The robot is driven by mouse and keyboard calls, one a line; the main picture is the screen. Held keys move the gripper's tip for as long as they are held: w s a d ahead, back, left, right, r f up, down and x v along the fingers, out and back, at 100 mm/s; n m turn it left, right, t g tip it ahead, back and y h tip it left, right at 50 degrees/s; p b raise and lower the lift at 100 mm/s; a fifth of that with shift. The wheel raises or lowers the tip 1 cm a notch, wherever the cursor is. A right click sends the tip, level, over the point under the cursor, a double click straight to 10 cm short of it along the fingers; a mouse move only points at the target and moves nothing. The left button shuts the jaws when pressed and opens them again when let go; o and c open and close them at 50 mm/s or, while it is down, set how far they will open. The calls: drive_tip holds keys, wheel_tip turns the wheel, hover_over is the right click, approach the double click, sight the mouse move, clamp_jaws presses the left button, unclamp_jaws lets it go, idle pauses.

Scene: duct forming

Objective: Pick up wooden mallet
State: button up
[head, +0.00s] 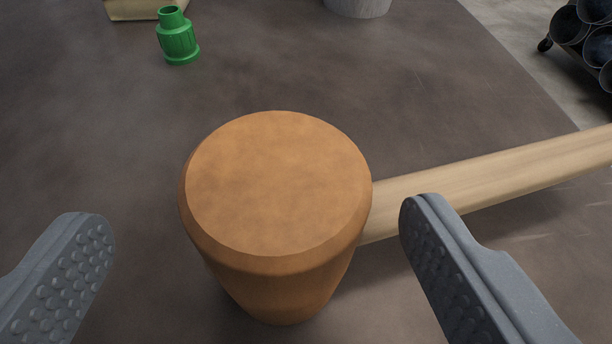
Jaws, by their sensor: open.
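The wooden mallet (278,185) is on the dark table in the head view. Its brown, barrel-shaped head stands on end with a flat round face up. Its pale handle (500,180) runs off to the right edge of the picture, where its end is cut off. My gripper (258,222) is open, with one grey studded finger on each side of the mallet head. The left finger is well apart from the head. The right finger is closer to it and overlaps the near edge of the handle in the picture; I cannot tell whether they touch.
A green fitting (178,38) stands at the back left of the dark table (420,90). Behind it is part of a yellowish container (145,9). A grey round container (358,6) is at the top. Several dark pipes (588,30) lie beyond the table's right edge.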

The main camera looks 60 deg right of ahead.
sight(276, 164)
drive_tip(key=shift+w+d+f, duration=0.2)
drive_tip(key=shift+w+d, duration=0.2)
drive_tip(key=b+x, duration=0.1)
drive_tip(key=x, duration=0.3)
drive_tip(key=shift+s+d+f+b, duration=0.2)
drive_tip(key=shift+s+d+b, duration=0.1)
drive_tip(key=shift+b, duration=0.1)
drive_tip(key=shift+w+d+f, duration=0.15)
drive_tip(key=shift+w+d, duration=0.15)
drive_tip(key=shift+w, duration=0.1)
drive_tip(key=c, duration=1.4)
